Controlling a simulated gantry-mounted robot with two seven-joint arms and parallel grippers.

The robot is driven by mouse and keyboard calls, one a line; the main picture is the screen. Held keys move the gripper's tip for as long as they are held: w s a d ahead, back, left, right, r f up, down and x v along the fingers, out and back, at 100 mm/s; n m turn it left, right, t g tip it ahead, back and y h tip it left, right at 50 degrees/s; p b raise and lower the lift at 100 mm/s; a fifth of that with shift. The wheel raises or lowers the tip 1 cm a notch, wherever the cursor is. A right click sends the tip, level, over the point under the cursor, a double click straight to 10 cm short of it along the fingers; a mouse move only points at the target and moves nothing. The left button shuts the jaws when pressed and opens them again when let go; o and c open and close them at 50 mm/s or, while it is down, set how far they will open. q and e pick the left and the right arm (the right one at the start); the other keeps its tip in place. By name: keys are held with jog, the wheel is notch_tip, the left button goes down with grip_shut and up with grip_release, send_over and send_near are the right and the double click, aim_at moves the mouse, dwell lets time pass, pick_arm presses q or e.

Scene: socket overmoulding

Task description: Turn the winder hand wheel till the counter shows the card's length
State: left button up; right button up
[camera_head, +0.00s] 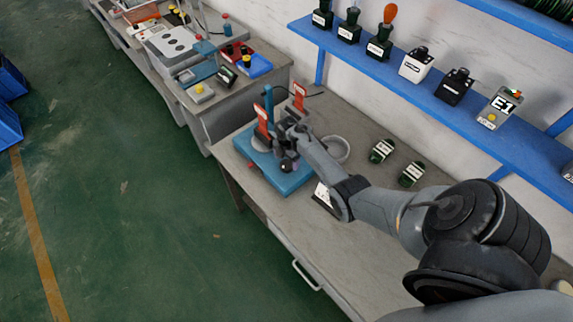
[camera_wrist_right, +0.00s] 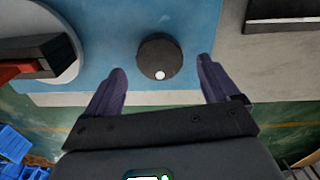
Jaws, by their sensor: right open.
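The winder's blue base (camera_head: 292,180) stands on the grey bench in the head view, with red-and-white upright parts (camera_head: 262,121) on it. My right gripper (camera_head: 287,153) is over this base, its fingers hard to make out there. In the right wrist view the right gripper (camera_wrist_right: 161,67) is open. A round black knob with a pale dot (camera_wrist_right: 158,52), apparently the hand wheel, lies between and just ahead of the fingertips, with gaps on both sides. A white card in a dark frame (camera_head: 322,196) lies beside the base, partly behind my arm. I cannot read a counter.
A pale ring (camera_head: 337,149) and two dark green labelled pieces (camera_head: 382,150) (camera_head: 412,173) lie behind my arm. A blue shelf (camera_head: 440,95) with several labelled devices runs along the wall. A white disc with a dark block (camera_wrist_right: 35,45) is left of the knob.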

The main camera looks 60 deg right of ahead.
aim_at(286, 165)
jog(key=shift+f+b, duration=0.35)
jog(key=shift+f, duration=1.3)
jog(key=shift+c, duration=0.2)
jog(key=c, duration=1)
